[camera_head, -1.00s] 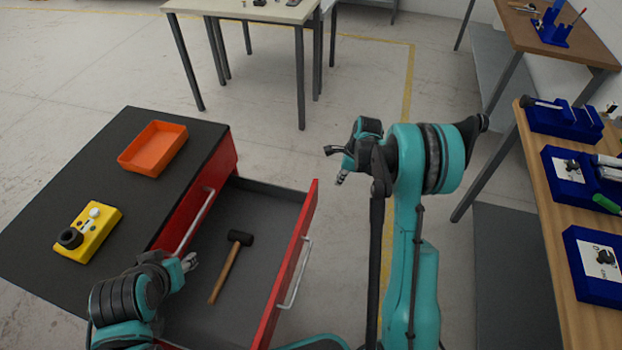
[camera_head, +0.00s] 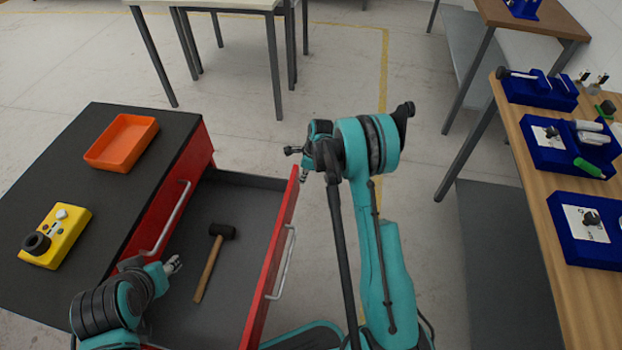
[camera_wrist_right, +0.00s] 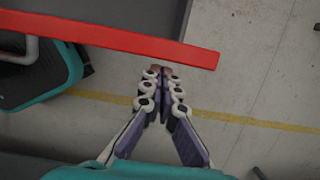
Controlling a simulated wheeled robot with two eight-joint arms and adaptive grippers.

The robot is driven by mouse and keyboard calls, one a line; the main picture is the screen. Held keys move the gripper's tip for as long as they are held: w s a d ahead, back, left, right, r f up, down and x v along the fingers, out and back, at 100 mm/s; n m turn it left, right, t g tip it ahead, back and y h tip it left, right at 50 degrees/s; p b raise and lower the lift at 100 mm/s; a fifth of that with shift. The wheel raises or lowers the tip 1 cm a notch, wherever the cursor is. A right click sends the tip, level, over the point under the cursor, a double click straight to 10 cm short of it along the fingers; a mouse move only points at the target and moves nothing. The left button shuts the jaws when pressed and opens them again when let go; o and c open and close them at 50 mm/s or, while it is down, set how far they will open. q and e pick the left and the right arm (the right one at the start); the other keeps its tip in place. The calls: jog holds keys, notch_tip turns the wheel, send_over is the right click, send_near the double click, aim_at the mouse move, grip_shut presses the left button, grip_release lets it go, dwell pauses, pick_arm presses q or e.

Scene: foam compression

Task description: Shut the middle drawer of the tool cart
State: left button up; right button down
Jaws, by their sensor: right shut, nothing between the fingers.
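The tool cart (camera_head: 72,160) stands at left with a black top. One drawer (camera_head: 232,285) below a shut upper drawer is pulled out; a hammer (camera_head: 210,266) lies inside. Its red front panel (camera_head: 271,262) carries a pale bar handle (camera_head: 284,263). My right gripper (camera_head: 303,176) is shut and empty, just outside the far end of that panel. In the wrist view its fingertips (camera_wrist_right: 162,72) are just below the red panel edge (camera_wrist_right: 120,38); contact cannot be told. My left gripper (camera_head: 174,265) is over the near part of the drawer, its jaws too small to read.
An orange tray (camera_head: 122,143) and a yellow device (camera_head: 56,237) sit on the cart top. A wooden bench (camera_head: 540,235) with blue holders (camera_head: 565,150) stands at right. A table (camera_head: 205,3) stands behind.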

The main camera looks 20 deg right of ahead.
jog(key=shift+w+a, duration=0.15)
jog(key=shift+a, duration=0.05)
dwell(0.3)
